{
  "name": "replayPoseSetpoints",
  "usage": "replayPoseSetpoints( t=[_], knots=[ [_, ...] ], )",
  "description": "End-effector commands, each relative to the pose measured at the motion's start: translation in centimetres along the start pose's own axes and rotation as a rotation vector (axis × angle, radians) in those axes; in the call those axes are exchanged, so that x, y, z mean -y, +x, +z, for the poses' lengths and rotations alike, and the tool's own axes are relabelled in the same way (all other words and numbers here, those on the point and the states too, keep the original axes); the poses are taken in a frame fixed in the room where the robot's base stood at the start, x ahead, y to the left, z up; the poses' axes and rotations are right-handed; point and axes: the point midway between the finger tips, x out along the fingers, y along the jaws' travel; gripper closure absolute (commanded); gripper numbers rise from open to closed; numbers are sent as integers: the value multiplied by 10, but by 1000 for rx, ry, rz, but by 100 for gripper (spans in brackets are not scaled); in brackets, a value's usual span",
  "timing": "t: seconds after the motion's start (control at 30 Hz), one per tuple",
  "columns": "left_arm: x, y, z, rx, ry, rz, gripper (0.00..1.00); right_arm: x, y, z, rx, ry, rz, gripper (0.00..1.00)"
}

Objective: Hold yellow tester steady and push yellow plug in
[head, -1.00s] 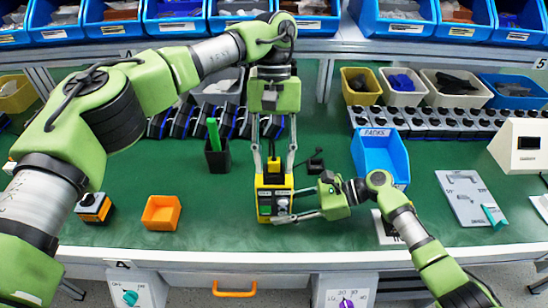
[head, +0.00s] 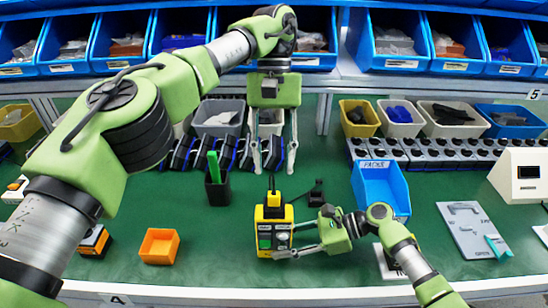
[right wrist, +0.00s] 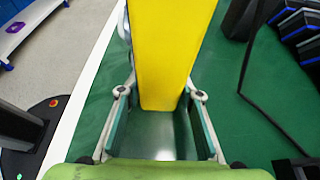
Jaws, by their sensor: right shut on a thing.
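The yellow tester (head: 265,228) stands upright on the green bench in the middle of the head view, with its dark panel and green button facing me. The yellow plug (head: 275,204) is upright at the tester's top, its black cable rising from it. I cannot tell how deep it sits. My right gripper (head: 290,240) is shut on the tester's lower part from the right. In the right wrist view the tester's yellow side (right wrist: 168,50) lies between the fingers. My left gripper (head: 273,170) is open and empty above and behind the plug, fingers pointing down.
A small black socket-like part (head: 316,192) lies right of the tester. A black cup with a green stick (head: 217,190) and an orange tray (head: 159,246) are to the left. A blue bin (head: 381,190) stands to the right. Bare bench lies between the orange tray and the tester.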

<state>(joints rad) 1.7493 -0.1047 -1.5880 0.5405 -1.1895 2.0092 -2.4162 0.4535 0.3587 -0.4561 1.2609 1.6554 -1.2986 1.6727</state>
Motion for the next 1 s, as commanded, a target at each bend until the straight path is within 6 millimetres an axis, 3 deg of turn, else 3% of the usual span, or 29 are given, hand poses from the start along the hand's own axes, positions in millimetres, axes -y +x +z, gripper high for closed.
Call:
replayPoseSetpoints(
  t=[0.33, 0.37, 0.43, 0.8, 1.0],
  knots=[
    [0, 0, 0, 0, 1, 0, 66, 0, 0, 0, -1, 1, 1, 89],
    [0, -1, 0, 0, 1, 0, 66, 0, 0, 0, -1, 1, 1, 65],
    [0, 0, 0, 0, 0, 0, 66, 0, 0, 0, -1, 0, 1, 48],
    [0, 0, 0, 0, 0, 0, 66, 0, -2, 0, -1, 0, 0, 48],
    [0, 0, 0, 0, 0, 0, 66, 0, -28, -1, -2, 0, -2, 48]
  ],
)
